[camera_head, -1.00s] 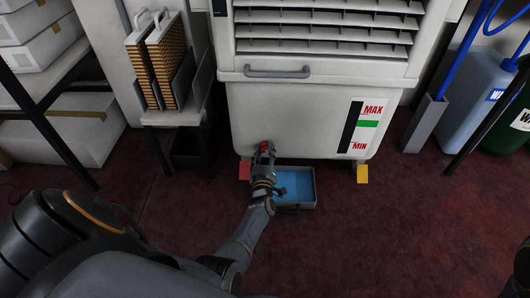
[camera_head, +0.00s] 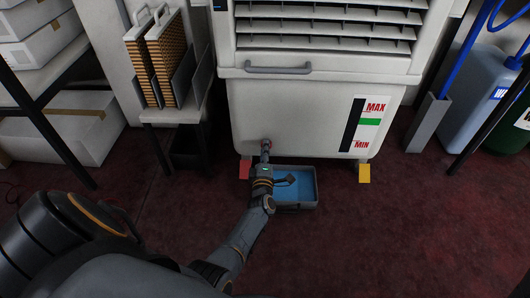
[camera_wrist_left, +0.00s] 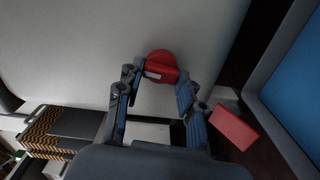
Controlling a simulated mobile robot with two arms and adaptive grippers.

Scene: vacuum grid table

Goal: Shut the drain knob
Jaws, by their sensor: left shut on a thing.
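The red drain knob (camera_wrist_left: 162,68) is on the white front of the cooler, low down, in the left wrist view. It has a round red base and a raised grip with a pale mark. My left gripper (camera_wrist_left: 157,86) has one finger on each side of the knob's grip and is shut on it. In the head view the left gripper (camera_head: 265,153) is at the lower left of the cooler (camera_head: 290,110), and it largely hides the knob there. My right gripper is in neither view.
A grey tray with blue inside (camera_head: 310,203) lies on the floor beside my left wrist. A small stand (camera_head: 172,117) holds filter pads at left. Open floor lies at front right.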

